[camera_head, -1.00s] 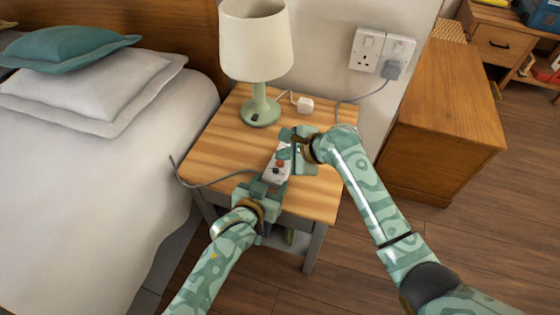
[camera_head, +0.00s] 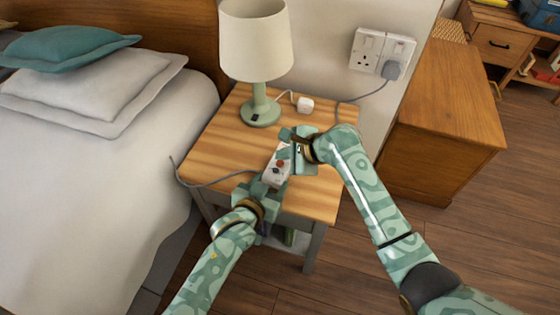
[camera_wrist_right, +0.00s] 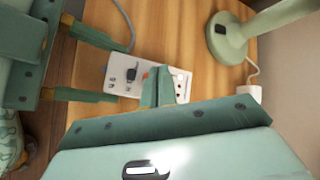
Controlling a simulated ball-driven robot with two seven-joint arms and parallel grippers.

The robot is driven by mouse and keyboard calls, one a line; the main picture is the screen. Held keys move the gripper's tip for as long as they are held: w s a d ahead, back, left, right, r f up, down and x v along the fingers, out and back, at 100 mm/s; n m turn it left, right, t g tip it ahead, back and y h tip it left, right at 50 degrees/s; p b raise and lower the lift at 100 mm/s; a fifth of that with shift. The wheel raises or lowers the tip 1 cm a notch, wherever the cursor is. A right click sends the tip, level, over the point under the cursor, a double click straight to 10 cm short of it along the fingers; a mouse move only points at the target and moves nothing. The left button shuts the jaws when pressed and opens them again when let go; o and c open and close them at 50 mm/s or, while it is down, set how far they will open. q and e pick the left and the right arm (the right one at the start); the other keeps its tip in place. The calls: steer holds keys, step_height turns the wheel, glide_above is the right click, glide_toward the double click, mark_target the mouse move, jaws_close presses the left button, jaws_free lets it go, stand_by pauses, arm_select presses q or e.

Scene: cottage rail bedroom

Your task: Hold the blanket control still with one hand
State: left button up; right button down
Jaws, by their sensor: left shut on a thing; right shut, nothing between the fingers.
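The blanket control (camera_head: 277,172) is a small white box with dark knobs and an orange-red part, lying on the bedside table. Its grey cable (camera_head: 215,182) runs off to the left. My left gripper (camera_head: 270,183) is shut on the control's near end; the right wrist view shows its two fingers on either side of the white box (camera_wrist_right: 125,68). My right gripper (camera_head: 287,153) is shut and empty at the control's far end. In the right wrist view its closed fingertips (camera_wrist_right: 165,82) cover part of the control near the orange part; I cannot tell whether they touch it.
A green lamp (camera_head: 260,108) with a cream shade stands at the back of the wooden bedside table (camera_head: 215,150), beside a white plug (camera_head: 305,104). The bed (camera_head: 90,190) is close on the left. A wall socket (camera_head: 367,52) and a wooden cabinet (camera_head: 450,95) are on the right.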

stand_by(0.5)
steer(key=shift+f, duration=0.4)
steer(key=shift+f, duration=0.45)
stand_by(0.7)
steer(key=shift+r, duration=0.9)
steer(key=shift+r, duration=0.1)
step_height(320, 180, up, 5)
steer(key=shift+f, duration=0.1)
stand_by(0.7)
